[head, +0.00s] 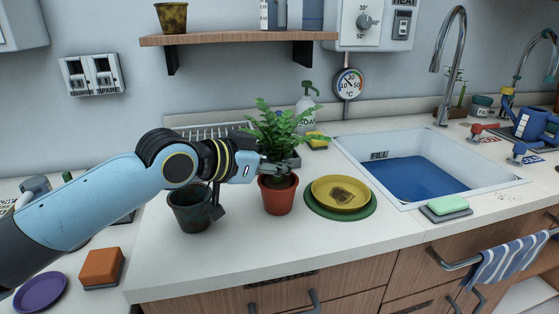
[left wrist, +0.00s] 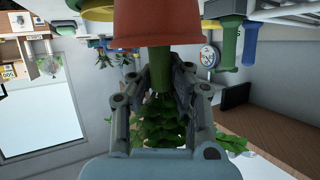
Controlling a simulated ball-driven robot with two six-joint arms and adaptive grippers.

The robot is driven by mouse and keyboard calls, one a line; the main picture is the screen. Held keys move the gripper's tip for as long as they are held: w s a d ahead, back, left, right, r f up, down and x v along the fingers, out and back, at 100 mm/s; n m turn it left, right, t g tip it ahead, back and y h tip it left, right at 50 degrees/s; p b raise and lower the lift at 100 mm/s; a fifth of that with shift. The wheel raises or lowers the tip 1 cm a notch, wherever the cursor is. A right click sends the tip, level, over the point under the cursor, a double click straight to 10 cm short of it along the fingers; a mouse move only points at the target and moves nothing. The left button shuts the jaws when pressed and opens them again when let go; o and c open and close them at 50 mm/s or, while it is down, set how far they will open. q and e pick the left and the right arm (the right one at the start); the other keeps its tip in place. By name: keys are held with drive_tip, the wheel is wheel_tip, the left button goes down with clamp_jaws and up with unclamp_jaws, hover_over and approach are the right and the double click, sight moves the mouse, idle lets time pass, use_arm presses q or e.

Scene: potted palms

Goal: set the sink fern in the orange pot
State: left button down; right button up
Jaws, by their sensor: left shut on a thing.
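The fern (head: 277,128), with bright green fronds, stands upright at the orange pot (head: 278,199) on the counter left of the sink. My left gripper (head: 277,166) reaches in from the left, shut on the fern's stem just above the pot's rim. In the left wrist view, which is upside down, the stem (left wrist: 159,75) runs between the fingers (left wrist: 160,90) to the orange pot (left wrist: 158,22), with leaves below. The stem's lower end is hidden by the pot; I cannot tell how deep it sits. My right gripper is not in view.
A dark green pot (head: 190,209) stands close on the left, under my arm. A yellow dish (head: 324,187) on a green plate is close on the right. The sink (head: 500,180) with blue water, a soap bottle (head: 306,103) and a shelf (head: 240,38) are beyond.

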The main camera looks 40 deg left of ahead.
use_arm(q)
drive_tip(key=shift+f, duration=0.5)
drive_tip(key=c, duration=0.8)
unclamp_jaws()
drive_tip(key=shift+o, duration=0.2)
wheel_tip(320, 180, up, 8)
drive_tip(key=p, duration=0.7)
